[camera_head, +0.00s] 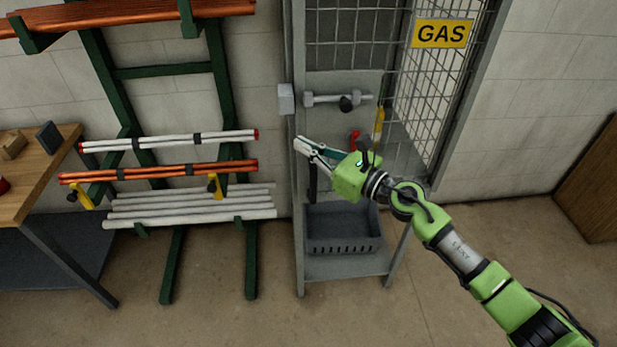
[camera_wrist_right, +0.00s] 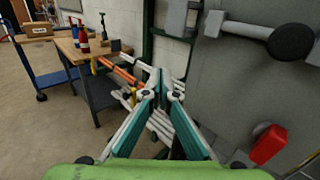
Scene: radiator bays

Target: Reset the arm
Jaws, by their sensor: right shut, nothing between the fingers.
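My right arm reaches in from the lower right in the head view. Its green gripper (camera_head: 303,143) is in front of the gas cage, with the fingers pointing left. The fingers are closed together with nothing between them. In the right wrist view the gripper (camera_wrist_right: 160,85) shows its two fingertips meeting at the middle. My left gripper is in neither view.
The grey gas cage (camera_head: 298,230) holds a valve pipe (camera_head: 335,98), a red handle (camera_head: 354,139) and a dark crate (camera_head: 342,245). A green rack (camera_head: 172,270) with copper and white pipes stands left. A wooden workbench (camera_head: 45,185) is further left. The floor in front is clear.

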